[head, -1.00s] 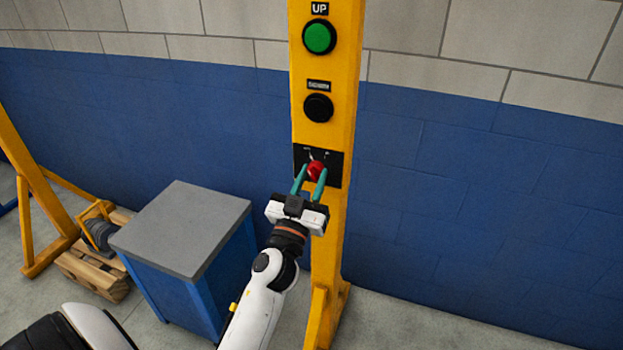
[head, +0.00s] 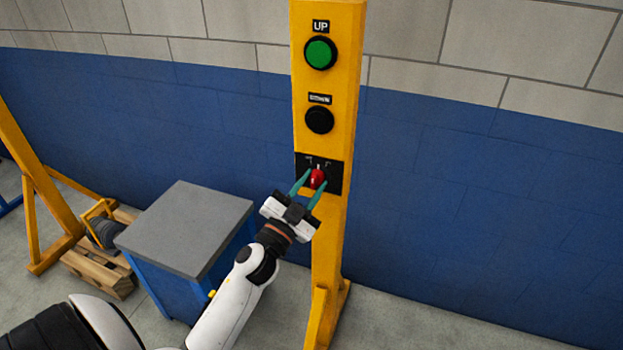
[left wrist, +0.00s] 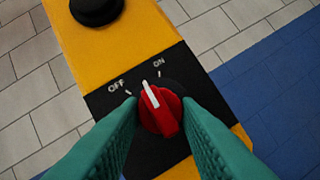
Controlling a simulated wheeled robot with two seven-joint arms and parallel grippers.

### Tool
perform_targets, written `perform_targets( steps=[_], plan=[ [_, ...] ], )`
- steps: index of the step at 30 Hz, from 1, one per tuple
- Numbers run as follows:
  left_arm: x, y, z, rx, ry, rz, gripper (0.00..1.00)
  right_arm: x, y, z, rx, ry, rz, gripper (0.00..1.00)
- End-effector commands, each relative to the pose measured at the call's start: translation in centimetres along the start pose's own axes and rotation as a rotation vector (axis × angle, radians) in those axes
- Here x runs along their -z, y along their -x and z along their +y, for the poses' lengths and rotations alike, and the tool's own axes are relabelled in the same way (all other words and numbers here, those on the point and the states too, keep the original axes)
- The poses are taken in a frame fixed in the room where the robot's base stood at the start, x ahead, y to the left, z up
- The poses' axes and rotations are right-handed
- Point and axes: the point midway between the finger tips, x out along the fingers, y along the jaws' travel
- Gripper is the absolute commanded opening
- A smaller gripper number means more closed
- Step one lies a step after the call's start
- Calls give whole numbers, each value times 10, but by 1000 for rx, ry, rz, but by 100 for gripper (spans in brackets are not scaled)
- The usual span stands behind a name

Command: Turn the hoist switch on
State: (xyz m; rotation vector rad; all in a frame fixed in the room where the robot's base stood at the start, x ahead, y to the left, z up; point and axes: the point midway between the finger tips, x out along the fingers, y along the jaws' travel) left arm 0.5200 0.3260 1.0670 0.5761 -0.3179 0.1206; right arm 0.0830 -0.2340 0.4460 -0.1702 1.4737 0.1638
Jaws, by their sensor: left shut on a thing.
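The hoist switch is a red round knob (head: 317,178) with a white pointer line, on a black plate (head: 334,180) low on the yellow post. It also shows in the left wrist view (left wrist: 161,116). There its pointer stands between the OFF mark and the ON mark. My left gripper (head: 312,184) has its two teal fingers on either side of the knob and is shut on it. The fingers also show in the left wrist view (left wrist: 160,118), covering part of the knob's sides. My right gripper is not in view.
The yellow post (head: 335,240) carries a green UP button (head: 320,53) and a black button (head: 319,120) above the switch. A blue cabinet with a grey top (head: 185,228) stands left of the post. A wooden pallet (head: 100,268) lies further left. Floor right of the post is clear.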

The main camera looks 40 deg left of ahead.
Motion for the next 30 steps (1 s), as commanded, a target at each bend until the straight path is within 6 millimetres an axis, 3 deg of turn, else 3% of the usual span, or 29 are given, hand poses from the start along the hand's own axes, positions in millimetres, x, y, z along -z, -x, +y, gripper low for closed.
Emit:
perform_targets(
  steps=[3,15,30],
  plan=[
    [-3,-1,4,44,-102,2,7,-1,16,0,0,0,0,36],
    [-3,-1,5,156,-373,1,7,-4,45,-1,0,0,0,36],
    [-1,-1,5,199,-483,0,7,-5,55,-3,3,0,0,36]
  ],
)
